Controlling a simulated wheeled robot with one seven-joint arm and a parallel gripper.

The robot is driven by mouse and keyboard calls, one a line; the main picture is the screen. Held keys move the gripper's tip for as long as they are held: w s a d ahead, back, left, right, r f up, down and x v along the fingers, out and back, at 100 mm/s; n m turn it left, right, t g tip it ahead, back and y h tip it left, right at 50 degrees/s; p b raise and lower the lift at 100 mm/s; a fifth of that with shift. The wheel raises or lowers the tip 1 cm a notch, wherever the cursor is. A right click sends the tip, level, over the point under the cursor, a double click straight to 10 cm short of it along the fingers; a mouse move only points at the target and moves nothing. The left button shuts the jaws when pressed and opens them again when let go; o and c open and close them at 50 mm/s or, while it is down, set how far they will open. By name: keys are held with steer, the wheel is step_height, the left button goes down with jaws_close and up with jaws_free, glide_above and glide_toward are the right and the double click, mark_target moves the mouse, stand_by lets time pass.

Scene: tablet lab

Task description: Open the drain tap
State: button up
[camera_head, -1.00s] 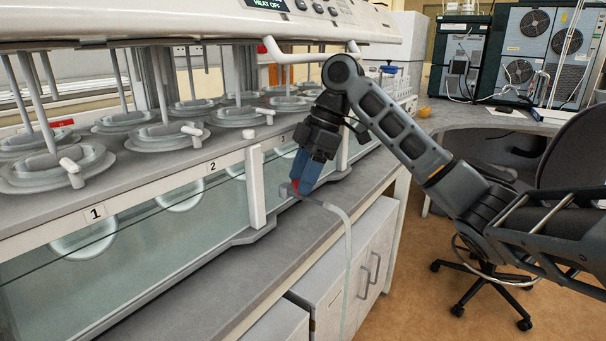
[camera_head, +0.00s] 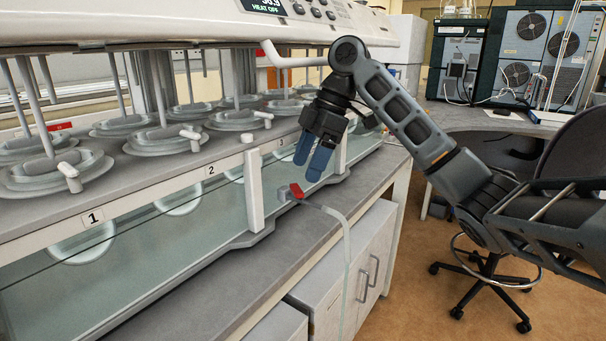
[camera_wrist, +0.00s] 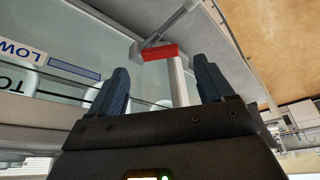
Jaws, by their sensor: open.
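The drain tap has a red lever handle (camera_head: 296,191) on a grey body at the front of the water bath, with a pale hose (camera_head: 347,250) running from it down past the bench edge. My gripper (camera_head: 312,165) is open and empty, a little above and to the right of the red handle, with its blue fingers pointing down. In the wrist view the red handle (camera_wrist: 160,52) lies ahead of and between the spread fingertips (camera_wrist: 163,80), apart from both. A pale bar runs back from the handle between the fingers.
The clear-walled water bath (camera_head: 130,232) with several lidded vessels stands at the left, and a white post (camera_head: 254,188) rises just left of the tap. Cabinets (camera_head: 350,275) sit below the bench. An office chair (camera_head: 570,160) stands at the right.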

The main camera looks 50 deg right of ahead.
steer(key=shift+v, duration=1.85)
